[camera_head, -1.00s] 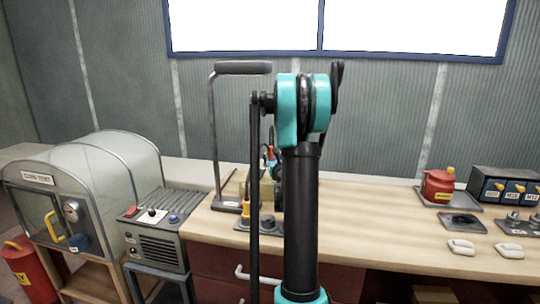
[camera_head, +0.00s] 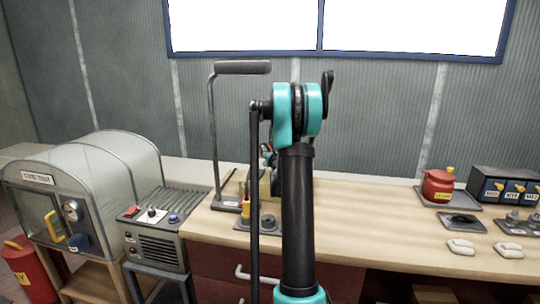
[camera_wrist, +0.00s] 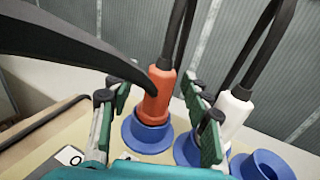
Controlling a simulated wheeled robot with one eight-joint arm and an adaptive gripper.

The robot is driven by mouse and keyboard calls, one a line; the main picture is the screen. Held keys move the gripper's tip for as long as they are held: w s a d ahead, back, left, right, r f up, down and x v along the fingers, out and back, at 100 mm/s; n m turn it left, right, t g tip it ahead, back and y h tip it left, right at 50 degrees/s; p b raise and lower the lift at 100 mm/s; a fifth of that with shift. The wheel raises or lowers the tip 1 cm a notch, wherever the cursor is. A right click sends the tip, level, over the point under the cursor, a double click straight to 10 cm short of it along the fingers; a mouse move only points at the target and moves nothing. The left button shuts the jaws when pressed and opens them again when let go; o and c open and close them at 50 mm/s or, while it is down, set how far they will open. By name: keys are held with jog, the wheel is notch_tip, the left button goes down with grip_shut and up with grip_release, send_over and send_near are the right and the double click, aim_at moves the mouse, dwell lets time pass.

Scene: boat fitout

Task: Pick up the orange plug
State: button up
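The orange plug (camera_wrist: 155,98) stands upright in a blue ring-shaped holder (camera_wrist: 146,138) in the wrist view, with a black cable rising from its top. My gripper (camera_wrist: 158,97) is open, with one green-padded finger on each side of the plug. A gap shows on the right; on the left the finger is close, and I cannot tell whether it touches. In the head view my arm hides most of the gripper and plug.
A white plug (camera_wrist: 235,108) with a black cable stands just right of my right finger. An empty blue holder (camera_wrist: 262,165) is further right. In the head view, a tall stand with a dark handle (camera_head: 242,68) rises beside my arm.

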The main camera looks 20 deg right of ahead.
grip_shut()
jog(key=shift+r, duration=0.1)
